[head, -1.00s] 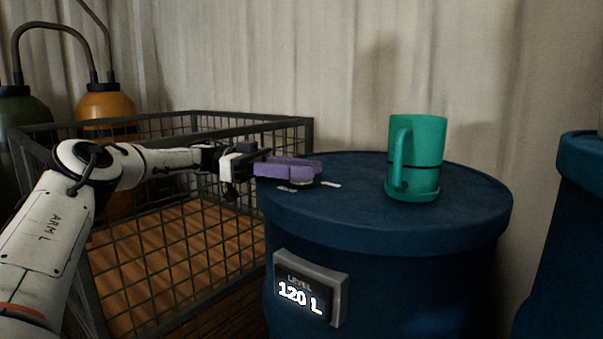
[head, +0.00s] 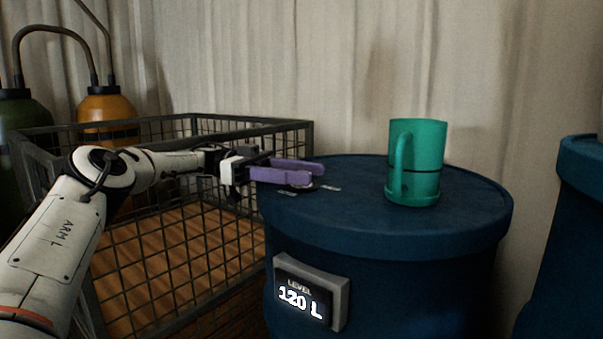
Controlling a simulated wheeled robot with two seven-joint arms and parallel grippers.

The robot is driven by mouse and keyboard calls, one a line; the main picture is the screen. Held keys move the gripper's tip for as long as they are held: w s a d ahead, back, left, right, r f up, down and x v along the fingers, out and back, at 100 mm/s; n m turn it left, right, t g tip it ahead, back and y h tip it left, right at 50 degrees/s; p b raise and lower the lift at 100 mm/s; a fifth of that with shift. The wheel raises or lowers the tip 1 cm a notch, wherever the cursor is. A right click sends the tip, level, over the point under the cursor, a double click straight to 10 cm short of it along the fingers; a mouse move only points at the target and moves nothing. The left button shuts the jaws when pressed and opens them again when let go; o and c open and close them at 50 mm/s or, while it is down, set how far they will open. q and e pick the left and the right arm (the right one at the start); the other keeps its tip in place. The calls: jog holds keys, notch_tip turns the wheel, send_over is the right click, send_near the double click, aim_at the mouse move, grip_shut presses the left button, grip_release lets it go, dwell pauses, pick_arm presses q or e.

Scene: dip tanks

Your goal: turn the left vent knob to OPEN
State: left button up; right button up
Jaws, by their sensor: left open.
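My left gripper (head: 317,174) has purple fingers and reaches in from the left over the lid of the blue drum (head: 440,232). Its fingers are apart, with a narrow gap between them. A small round dark piece (head: 311,187), which looks like the vent knob's base, shows under the fingertips. The fingers hide most of it, so I cannot tell whether they touch the knob or where it points. Two small pale labels lie on the lid beside it, one to the right (head: 331,188) and one in front (head: 287,192); their text is too small to read. My right gripper is not in view.
A green mug (head: 427,150) stands on the lid, right of the gripper. A level display (head: 309,290) on the drum's front reads 120 L. A wire cage (head: 170,255) stands left, under my arm. Another blue drum (head: 577,235) is at the right edge. A corrugated wall is close behind.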

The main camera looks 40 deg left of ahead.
pick_arm(q)
jog(key=shift+r, duration=0.35)
notch_tip(320, 180, up, 9)
jog(key=p, duration=0.4)
jog(key=shift+f, duration=0.2)
jog(key=shift+r, duration=0.4)
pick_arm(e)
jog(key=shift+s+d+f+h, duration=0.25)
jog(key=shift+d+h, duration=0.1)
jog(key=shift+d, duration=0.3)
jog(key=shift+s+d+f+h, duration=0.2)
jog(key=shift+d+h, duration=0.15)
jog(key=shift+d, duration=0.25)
